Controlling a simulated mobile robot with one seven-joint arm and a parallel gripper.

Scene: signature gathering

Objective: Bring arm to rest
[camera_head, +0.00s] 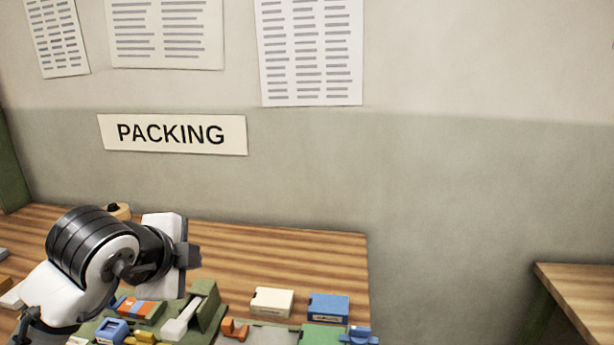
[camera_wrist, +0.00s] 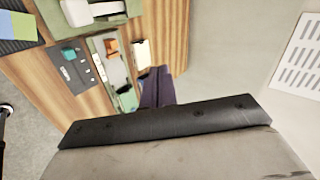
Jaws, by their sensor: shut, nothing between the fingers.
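My arm reaches in from the lower left of the head view. My gripper (camera_head: 190,257) is raised over the wooden table (camera_head: 290,250), in front of the wall. Its fingers are shut with nothing held. In the wrist view the dark fingers (camera_wrist: 156,88) show beyond the wrist housing, with the table and its parts past them. The gripper appears clear of the things on the table.
A green fixture (camera_head: 208,304), a white box (camera_head: 272,301), a blue box (camera_head: 328,307) and an orange part (camera_head: 235,329) crowd the table front. A second table (camera_head: 585,288) stands at right, across a gap. A PACKING sign (camera_head: 172,134) hangs behind.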

